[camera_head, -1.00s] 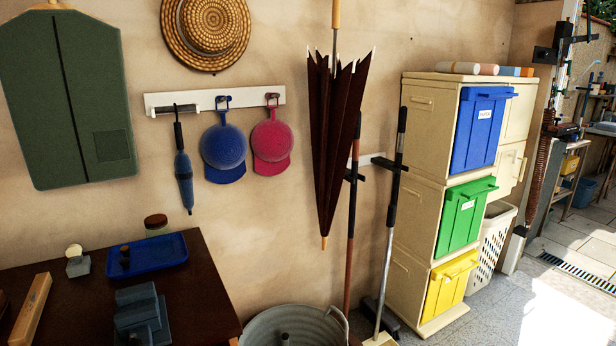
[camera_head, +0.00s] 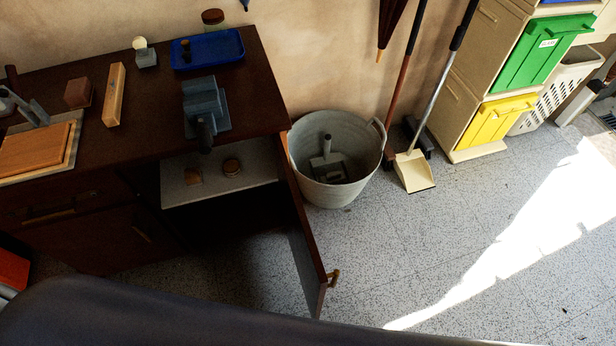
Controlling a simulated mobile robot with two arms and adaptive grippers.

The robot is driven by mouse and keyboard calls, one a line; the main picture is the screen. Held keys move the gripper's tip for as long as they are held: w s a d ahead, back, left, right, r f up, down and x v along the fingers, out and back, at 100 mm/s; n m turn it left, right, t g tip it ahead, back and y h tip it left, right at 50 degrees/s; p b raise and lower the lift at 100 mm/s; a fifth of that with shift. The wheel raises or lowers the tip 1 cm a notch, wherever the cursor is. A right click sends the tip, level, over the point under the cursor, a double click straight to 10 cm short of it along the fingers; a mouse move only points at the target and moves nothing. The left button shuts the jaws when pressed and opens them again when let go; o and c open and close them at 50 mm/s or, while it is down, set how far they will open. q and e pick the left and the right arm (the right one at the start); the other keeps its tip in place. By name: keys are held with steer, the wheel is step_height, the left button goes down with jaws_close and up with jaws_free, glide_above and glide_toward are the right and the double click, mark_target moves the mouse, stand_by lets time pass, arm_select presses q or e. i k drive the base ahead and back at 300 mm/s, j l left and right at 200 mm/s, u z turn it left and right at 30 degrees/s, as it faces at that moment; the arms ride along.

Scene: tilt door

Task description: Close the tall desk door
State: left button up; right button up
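The dark brown desk (camera_head: 130,100) stands at the left of the head view. Its tall door (camera_head: 300,235) is swung wide open on the right side of the cabinet and sticks out toward me, seen nearly edge-on. A brass-coloured handle (camera_head: 334,278) sits near the door's outer edge. The open compartment shows a light shelf (camera_head: 215,180) with small corked jars on it; the space below is dark. Neither of my grippers is in view.
A dustpan (camera_head: 414,171) and coloured bins (camera_head: 495,122) are further right. The speckled floor (camera_head: 430,240) right of the door is clear. A large dark shape crosses the bottom edge.

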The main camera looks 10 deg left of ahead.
mark_target(314, 279)
steer(key=l+u, duration=0.35)
steer(key=k+l+u, duration=0.1)
steer(key=l+u, duration=0.2)
steer(key=k+l+u, duration=0.15)
steer(key=l+u, duration=0.2)
steer(key=l, duration=0.15)
steer(key=k+l+u, duration=0.15)
steer(key=l+u, duration=0.2)
